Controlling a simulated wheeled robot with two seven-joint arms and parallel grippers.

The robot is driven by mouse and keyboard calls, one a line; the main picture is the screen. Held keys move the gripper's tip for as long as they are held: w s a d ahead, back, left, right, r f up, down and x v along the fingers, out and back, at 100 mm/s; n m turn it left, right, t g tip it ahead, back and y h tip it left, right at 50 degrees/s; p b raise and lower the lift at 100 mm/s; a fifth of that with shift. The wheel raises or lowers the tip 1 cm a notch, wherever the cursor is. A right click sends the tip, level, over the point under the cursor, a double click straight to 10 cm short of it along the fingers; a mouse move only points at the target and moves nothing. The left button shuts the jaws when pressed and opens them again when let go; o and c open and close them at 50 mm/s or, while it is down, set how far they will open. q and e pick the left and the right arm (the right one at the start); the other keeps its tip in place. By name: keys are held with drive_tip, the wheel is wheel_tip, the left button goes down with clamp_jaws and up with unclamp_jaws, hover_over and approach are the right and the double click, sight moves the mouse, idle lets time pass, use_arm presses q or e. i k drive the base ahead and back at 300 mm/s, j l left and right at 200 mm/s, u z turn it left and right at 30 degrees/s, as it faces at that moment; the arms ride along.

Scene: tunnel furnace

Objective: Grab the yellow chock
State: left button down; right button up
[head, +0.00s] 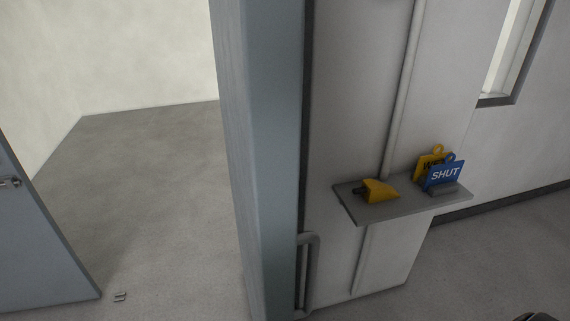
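The yellow chock (380,191) is a small wedge with a dark knob or handle at its left end. It lies on a narrow grey shelf (405,209) fixed to the pale wall panel, near the shelf's left side. It is fully visible and nothing touches it from above. Neither of my grippers can be made out in the head view.
A blue SHUT sign (444,175) and a yellow sign (426,167) stand at the shelf's right end. A blue-grey post (265,150) and a grey handle (313,270) are left of the shelf. A door (35,235) stands far left, with open floor between.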

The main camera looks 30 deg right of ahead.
sight(373, 191)
drive_tip(key=k+l, duration=0.1)
drive_tip(key=l, duration=0.35)
drive_tip(key=l+u, duration=0.1)
drive_tip(key=l, duration=0.4)
drive_tip(key=k+l, duration=0.15)
drive_tip(key=l, duration=0.3)
